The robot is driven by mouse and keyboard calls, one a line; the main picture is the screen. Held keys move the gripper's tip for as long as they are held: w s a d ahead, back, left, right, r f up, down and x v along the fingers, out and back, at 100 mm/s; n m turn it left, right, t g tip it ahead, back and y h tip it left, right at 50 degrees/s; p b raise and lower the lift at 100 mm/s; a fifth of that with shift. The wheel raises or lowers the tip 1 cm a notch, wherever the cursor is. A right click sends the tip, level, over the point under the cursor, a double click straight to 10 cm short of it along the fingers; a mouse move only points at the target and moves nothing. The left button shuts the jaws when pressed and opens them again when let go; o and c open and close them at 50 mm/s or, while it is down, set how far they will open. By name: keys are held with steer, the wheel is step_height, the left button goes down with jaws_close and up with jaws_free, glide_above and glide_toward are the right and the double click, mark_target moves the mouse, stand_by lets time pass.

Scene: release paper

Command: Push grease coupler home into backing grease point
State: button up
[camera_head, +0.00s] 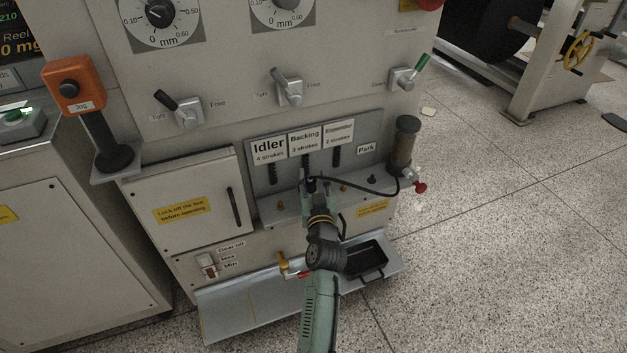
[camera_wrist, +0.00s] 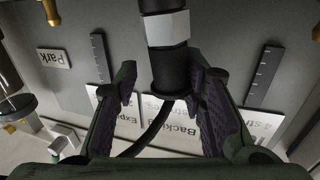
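The grease coupler (camera_wrist: 169,72) is a dark cylinder with a pale hex band in the wrist view. It stands between the two fingers of my gripper (camera_wrist: 168,88), with a visible gap on the left; contact with the right finger is unclear. In the head view my gripper (camera_head: 315,190) is in front of the panel, below the "Backing" label (camera_head: 305,142). The black hose (camera_head: 372,192) runs from the gripper area to the right. The backing grease point is hidden by the gripper and coupler, so I cannot tell how far the coupler sits on it.
"Idler" (camera_head: 269,149) and "Expander" (camera_head: 338,133) labels flank the backing label, with black slotted strips below. A "Park" label (camera_head: 366,149) and grease cylinder (camera_head: 404,146) are to the right.

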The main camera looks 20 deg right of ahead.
mark_target(314, 184)
steer(key=shift+o, duration=0.9)
steer(key=v, duration=0.7)
steer(key=shift+s+a, duration=0.1)
steer(key=shift+s, duration=0.2)
